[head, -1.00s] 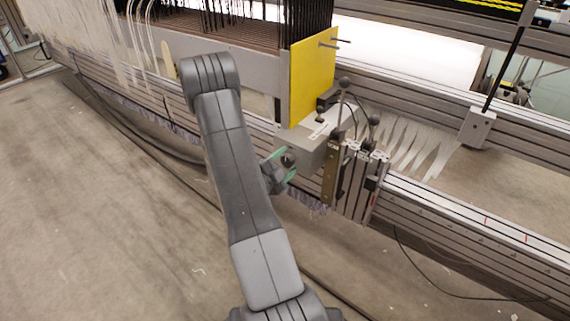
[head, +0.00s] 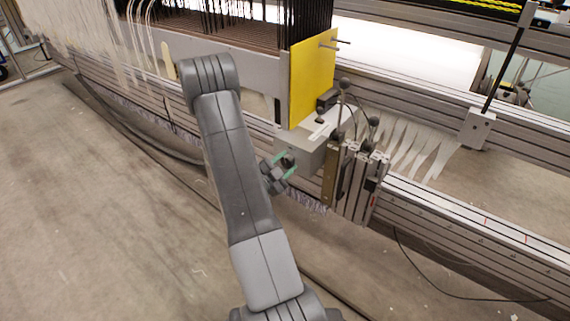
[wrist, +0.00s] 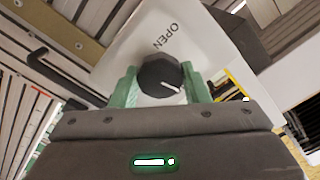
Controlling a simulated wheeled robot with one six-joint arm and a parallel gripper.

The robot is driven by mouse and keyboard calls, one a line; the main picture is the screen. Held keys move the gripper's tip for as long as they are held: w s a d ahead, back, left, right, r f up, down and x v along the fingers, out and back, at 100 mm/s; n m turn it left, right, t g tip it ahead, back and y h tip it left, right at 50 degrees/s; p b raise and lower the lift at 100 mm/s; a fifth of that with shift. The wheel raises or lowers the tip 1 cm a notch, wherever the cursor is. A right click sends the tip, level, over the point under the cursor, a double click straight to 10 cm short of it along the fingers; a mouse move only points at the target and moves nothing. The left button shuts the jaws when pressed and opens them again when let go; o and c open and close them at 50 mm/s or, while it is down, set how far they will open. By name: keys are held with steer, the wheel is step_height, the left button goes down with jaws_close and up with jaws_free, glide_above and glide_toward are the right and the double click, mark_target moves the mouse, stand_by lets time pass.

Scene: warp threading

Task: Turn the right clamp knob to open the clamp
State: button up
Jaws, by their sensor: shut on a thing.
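The clamp knob (wrist: 157,76) is dark and many-sided, with a white pointer line that points to the lower right in the wrist view. The word OPEN is printed above it on the pale grey clamp housing (wrist: 207,55). My gripper (wrist: 161,82) has green fingers on the left and right sides of the knob and is shut on it. In the head view my gripper (head: 283,166) is against the near-left face of the grey housing (head: 305,146). The knob is hidden there by my fingers.
A yellow plate (head: 313,78) stands above the housing. Metal clamp bars and levers with black ball ends (head: 374,121) are just right of it. A long slotted rail (head: 480,221) runs to the right. Open floor (head: 110,230) lies to the left.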

steer(key=n, duration=0.4)
steer(key=shift+n+p, duration=0.3)
steer(key=shift+p, duration=0.1)
steer(key=n+p, duration=0.1)
steer(key=n, duration=0.4)
steer(key=shift+p, duration=0.4)
steer(key=n+p, duration=0.1)
steer(key=n, duration=0.4)
steer(key=shift+s+p, duration=0.1)
steer(key=shift+p, duration=0.3)
steer(key=n+p, duration=0.1)
steer(key=n, duration=0.3)
steer(key=shift+f+p, duration=0.1)
steer(key=shift+p, duration=0.2)
steer(key=shift+n, duration=0.3)
steer(key=o, duration=1)
steer(key=shift+c, duration=0.2)
steer(key=p+v, duration=0.2)
steer(key=v, duration=1.1)
steer(key=shift+s+a, duration=0.25)
steer(key=shift+s, duration=0.05)
